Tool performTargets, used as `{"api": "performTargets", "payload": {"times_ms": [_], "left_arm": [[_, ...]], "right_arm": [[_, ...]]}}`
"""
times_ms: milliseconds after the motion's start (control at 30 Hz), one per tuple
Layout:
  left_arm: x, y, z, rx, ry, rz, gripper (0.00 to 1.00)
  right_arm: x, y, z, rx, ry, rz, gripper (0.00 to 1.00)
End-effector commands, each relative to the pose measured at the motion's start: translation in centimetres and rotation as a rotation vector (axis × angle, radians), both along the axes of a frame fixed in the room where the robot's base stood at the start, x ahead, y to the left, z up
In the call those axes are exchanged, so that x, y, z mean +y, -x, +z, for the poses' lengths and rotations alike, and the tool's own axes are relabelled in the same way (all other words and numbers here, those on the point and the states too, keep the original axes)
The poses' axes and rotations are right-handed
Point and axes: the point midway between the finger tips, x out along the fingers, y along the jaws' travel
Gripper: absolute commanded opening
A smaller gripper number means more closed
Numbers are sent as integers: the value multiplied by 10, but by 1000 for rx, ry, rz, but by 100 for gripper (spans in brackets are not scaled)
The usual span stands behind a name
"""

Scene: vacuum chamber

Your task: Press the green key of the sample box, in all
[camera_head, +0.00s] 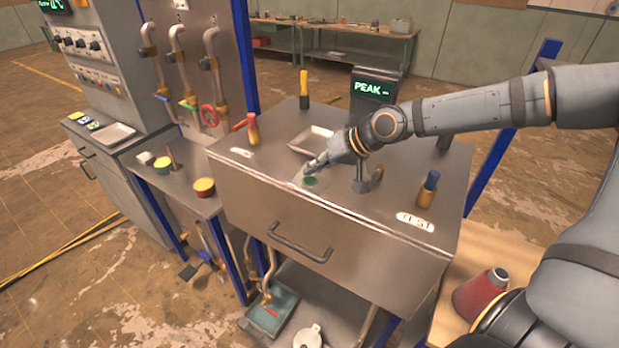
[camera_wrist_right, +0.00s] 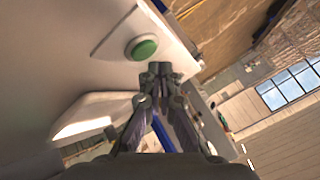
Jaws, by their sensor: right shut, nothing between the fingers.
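The green key (camera_head: 310,181) is a round button on a pale plate on top of the metal sample box (camera_head: 270,208). In the right wrist view the green key (camera_wrist_right: 144,49) shows whole, just beyond and a little left of the fingertips. My right gripper (camera_head: 311,168) is shut and empty, low over the box top beside the key. In the right wrist view its closed fingertips (camera_wrist_right: 159,68) show close to the key; I cannot tell if they touch it. My left gripper is not in view.
A metal tray (camera_head: 312,140) and a PEAK display (camera_head: 373,90) stand behind the key. A red-topped handle (camera_head: 252,129), a yellow-topped post (camera_head: 304,89) and a blue-topped post (camera_head: 428,188) stand on the box.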

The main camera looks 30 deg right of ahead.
Motion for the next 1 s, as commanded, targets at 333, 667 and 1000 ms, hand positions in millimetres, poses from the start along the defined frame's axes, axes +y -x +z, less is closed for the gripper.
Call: {"api": "performTargets", "payload": {"times_ms": [333, 667, 1000], "left_arm": [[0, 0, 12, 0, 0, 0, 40], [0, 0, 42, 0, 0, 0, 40], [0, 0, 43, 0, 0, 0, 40]], "right_arm": [[0, 0, 14, -1, 1, 0, 0], [0, 0, 48, 0, 0, 0, 0], [0, 0, 50, 0, 0, 0, 0]]}}
